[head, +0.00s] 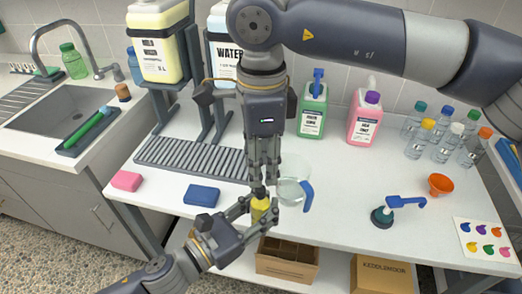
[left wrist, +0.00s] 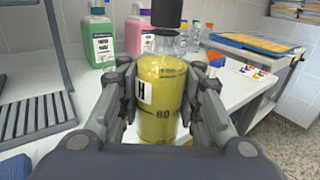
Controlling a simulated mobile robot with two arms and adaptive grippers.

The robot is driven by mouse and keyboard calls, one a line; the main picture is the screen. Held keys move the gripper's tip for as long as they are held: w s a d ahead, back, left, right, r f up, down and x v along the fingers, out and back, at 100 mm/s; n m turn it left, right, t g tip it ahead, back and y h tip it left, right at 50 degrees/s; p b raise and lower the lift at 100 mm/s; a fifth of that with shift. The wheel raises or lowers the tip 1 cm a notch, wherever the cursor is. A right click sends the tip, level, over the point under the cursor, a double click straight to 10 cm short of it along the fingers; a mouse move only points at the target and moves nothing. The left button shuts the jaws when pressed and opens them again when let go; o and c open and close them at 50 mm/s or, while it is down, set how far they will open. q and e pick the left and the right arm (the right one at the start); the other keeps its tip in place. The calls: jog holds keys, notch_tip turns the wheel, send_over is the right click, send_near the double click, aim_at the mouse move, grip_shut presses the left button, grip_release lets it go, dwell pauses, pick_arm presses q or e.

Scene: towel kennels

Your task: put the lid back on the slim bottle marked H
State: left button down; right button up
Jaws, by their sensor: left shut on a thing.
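The slim bottle marked H (left wrist: 160,95) holds yellow liquid and stands upright in my left gripper (left wrist: 165,100), which is shut on its body. In the head view the yellow bottle (head: 260,208) is at the front edge of the worktop, partly covered by the fingers of my left gripper (head: 252,212). My right gripper (head: 261,182) points straight down above it, its fingers close together around a small black lid (head: 258,191). In the left wrist view the black lid (left wrist: 168,13) is directly over the clear neck.
A clear jug with a blue handle (head: 307,194) stands close at the right. Blue (head: 201,195) and pink (head: 126,181) sponges lie left. A green pump top (head: 382,214), orange funnel (head: 440,184) and several small bottles (head: 441,150) are right. An open carton (head: 287,266) sits below.

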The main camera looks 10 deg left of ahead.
aim_at(261, 188)
notch_tip(261, 188, down, 6)
jog(key=shift+r, duration=0.15)
dwell(0.3)
grip_shut()
jog(key=shift+m, duration=0.4)
jog(key=shift+o, duration=0.6)
grip_release()
